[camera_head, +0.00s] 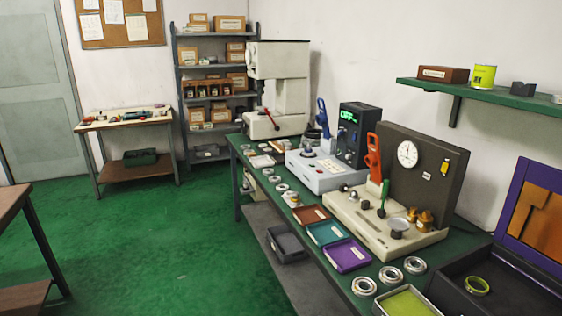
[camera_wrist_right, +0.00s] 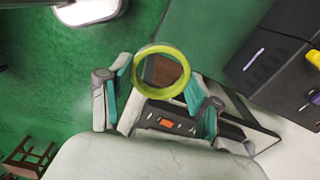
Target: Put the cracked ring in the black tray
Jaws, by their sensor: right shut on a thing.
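My right gripper (camera_wrist_right: 160,77) is shut on a yellow-green ring (camera_wrist_right: 160,48) in the right wrist view. The ring sits between the two teal-padded fingers, with its open middle facing the camera. I cannot make out a crack on it. Another yellow-green ring (camera_head: 477,285) lies in a black open-topped box (camera_head: 512,300) at the right of the bench in the head view. I cannot tell whether this box is the black tray. Three silver rings (camera_head: 390,276) lie near the bench's front edge. My left gripper is in neither view.
Brown, teal (camera_head: 323,233) and purple (camera_head: 347,255) trays line the bench's front. A lime-filled tray (camera_head: 408,303) is at the bottom edge. A beige gauge stand (camera_head: 385,220) and a grey machine (camera_head: 318,170) stand behind. A dark bin (camera_head: 287,243) is on the lower shelf.

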